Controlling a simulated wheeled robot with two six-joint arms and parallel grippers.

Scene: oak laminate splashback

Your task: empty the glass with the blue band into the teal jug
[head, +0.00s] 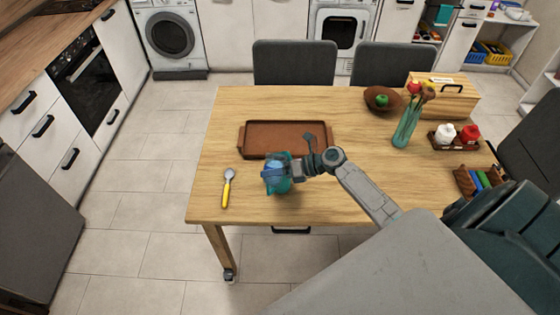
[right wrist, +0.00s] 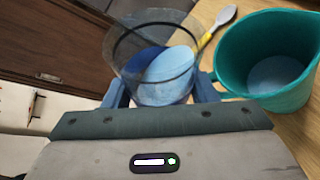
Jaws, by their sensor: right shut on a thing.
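My right gripper (head: 274,172) is shut on the glass with the blue band (right wrist: 152,62), above the front part of the table. In the right wrist view the glass is clear, with blue low down and a pale blue liquid surface inside. That surface slants against the rim, so the glass looks tilted. The teal jug (right wrist: 262,62) stands on the table beside the glass, with a pale blue surface inside it. In the head view the jug (head: 283,187) is partly hidden by my gripper. I see no stream between them. My left gripper is not in view.
A brown tray (head: 285,127) lies behind the jug, and a yellow-handled spoon (head: 227,188) lies to its left. A teal vase with flowers (head: 405,128), a brown bowl (head: 379,104) and a condiment tray (head: 439,144) stand on the right. The table's middle right is clear.

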